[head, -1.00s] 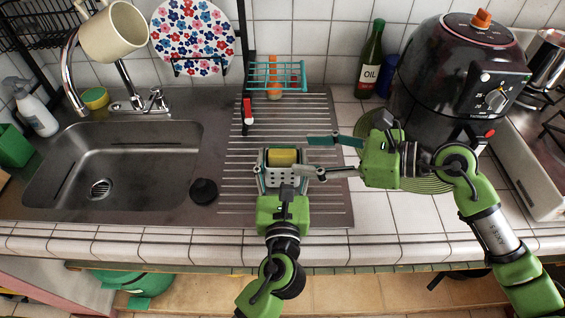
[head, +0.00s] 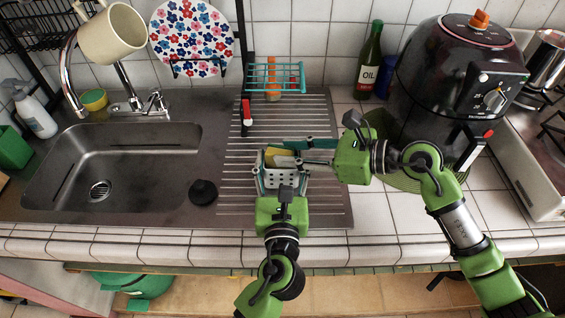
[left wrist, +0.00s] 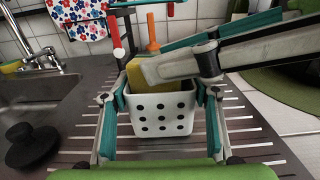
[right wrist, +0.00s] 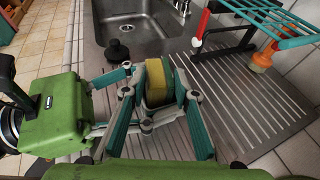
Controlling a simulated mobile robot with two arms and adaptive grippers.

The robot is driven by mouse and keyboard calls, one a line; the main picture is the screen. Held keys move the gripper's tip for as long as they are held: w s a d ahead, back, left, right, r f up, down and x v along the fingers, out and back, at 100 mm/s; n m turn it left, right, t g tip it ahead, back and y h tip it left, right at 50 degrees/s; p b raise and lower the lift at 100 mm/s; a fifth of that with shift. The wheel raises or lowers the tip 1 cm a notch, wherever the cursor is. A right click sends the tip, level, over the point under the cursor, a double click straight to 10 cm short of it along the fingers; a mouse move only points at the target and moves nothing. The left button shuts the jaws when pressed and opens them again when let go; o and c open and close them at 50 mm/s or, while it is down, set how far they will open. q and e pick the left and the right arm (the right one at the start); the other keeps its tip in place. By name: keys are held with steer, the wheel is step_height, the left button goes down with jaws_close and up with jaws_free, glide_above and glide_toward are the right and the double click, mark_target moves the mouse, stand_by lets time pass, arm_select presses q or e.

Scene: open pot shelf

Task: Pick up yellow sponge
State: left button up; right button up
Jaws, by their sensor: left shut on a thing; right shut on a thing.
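The yellow sponge (head: 276,153) stands in a small white perforated basket (head: 283,181) over the drainboard. My left gripper (head: 281,171) is shut on the basket, one finger on each side, as the left wrist view of the basket (left wrist: 160,119) shows. My right gripper (head: 291,151) reaches in from the right and is shut on the sponge's upper part. The sponge's top shows tilted above the rim in the left wrist view (left wrist: 147,76). In the right wrist view the sponge (right wrist: 157,84) is between the fingers. Its lower part is hidden by the basket.
Another sponge, yellow and green (head: 94,100), lies behind the sink (head: 110,165). A teal rack (head: 276,76) stands at the back of the drainboard (head: 325,205). A black stopper (head: 203,192) lies left of the basket. A black air fryer (head: 450,85) and oil bottle (head: 371,60) stand right.

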arm_select(q)
steer(key=shift+d, duration=0.1)
arm_select(e)
steer(key=shift+c, duration=0.2)
step_height(320, 180, up, 10)
steer(key=shift+r, duration=0.1)
steer(key=c, duration=0.3)
arm_select(q)
steer(key=o, duration=1.2)
